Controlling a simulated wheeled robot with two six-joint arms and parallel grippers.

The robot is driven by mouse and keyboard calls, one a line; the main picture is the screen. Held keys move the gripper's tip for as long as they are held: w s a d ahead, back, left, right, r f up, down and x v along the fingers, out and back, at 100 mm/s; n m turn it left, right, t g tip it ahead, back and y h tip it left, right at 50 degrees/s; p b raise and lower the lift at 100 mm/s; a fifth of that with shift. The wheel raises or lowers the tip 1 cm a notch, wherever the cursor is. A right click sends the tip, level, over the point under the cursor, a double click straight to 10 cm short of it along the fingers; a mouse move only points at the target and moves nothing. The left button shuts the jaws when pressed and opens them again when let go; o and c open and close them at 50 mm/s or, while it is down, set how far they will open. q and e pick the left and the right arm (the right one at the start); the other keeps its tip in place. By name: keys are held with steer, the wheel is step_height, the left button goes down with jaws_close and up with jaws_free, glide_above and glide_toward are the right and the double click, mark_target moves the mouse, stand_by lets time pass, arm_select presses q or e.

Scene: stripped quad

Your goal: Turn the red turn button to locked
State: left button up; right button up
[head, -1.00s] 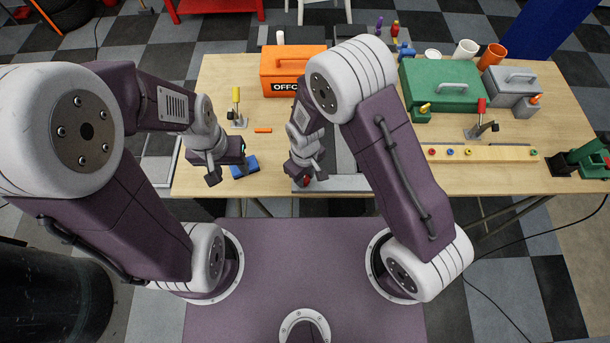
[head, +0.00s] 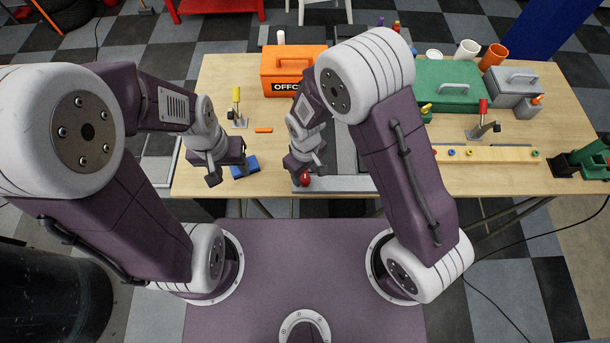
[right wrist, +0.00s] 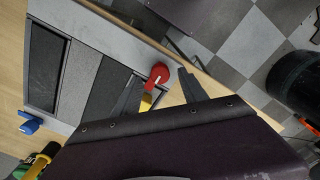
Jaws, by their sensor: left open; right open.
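The red turn button (head: 305,178) is at the front left end of a grey panel (head: 345,183) near the table's front edge. In the right wrist view the button (right wrist: 159,73) is round and red with a pale mark on it; a yellow piece (right wrist: 146,102) shows just below it. My right gripper (head: 306,168) is open at the button. In the right wrist view its fingertips (right wrist: 158,75) show on either side of the button, apart from it. I cannot tell the height gap. My left gripper (head: 228,174) is open, left of the panel, by a blue block (head: 246,165).
An orange toolbox (head: 290,70) stands behind the grippers. A green case (head: 440,97), a grey box (head: 512,80) and a toggle clamp (head: 482,130) stand to the right. A wooden strip with coloured knobs (head: 500,153) lies at the front right. A small orange piece (head: 263,130) lies near the left gripper.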

mark_target(305, 178)
step_height(305, 178, up, 6)
steer(key=shift+r+b, duration=0.2)
steer(key=shift+b, duration=0.15)
